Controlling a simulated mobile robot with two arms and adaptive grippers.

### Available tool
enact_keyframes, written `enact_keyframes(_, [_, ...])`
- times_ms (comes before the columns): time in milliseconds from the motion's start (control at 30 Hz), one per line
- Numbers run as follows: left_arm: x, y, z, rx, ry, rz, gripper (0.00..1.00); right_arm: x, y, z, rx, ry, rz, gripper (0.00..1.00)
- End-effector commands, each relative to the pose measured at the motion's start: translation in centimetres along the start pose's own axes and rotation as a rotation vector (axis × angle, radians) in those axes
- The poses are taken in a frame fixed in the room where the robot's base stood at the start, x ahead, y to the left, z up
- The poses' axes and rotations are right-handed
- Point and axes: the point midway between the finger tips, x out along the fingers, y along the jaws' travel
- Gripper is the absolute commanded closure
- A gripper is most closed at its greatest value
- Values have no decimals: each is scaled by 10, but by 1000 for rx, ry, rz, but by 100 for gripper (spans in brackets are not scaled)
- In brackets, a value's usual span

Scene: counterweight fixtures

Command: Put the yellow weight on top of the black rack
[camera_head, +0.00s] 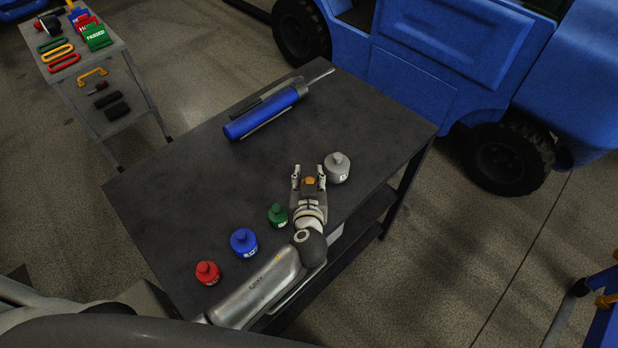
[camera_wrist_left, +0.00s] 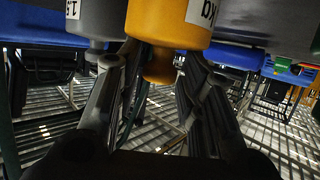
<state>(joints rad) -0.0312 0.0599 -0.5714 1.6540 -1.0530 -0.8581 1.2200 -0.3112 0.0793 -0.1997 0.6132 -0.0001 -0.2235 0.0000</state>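The yellow weight (camera_wrist_left: 175,22) fills the top middle of the left wrist view, its narrow knob pointing down between the fingers. In the head view only a small orange-yellow patch (camera_head: 310,181) shows, mostly covered by my left gripper (camera_head: 308,179). The fingers stand apart on either side of the knob, with gaps visible, in the left wrist view (camera_wrist_left: 160,85). No separate black rack can be made out; the dark table (camera_head: 190,185) has a lower shelf. My right gripper is not in view.
A grey weight (camera_head: 337,168) stands close right of the gripper. Green (camera_head: 278,216), blue (camera_head: 243,242) and red (camera_head: 207,273) weights line the near edge. A blue cylindrical tool (camera_head: 266,113) lies at the back. The table's middle-left is clear. A grey cart (camera_head: 125,122) stands left.

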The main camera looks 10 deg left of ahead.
Motion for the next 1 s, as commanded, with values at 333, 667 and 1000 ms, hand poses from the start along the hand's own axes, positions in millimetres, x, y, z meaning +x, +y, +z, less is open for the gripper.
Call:
enact_keyframes(333, [0, 0, -1, 0, 1, 1, 56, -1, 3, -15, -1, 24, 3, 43])
enact_keyframes(667, [-33, 0, 0, -4, -1, 2, 56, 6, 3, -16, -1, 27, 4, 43])
enact_keyframes(1000, [-95, 0, 0, -4, -1, 0, 56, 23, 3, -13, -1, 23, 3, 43])
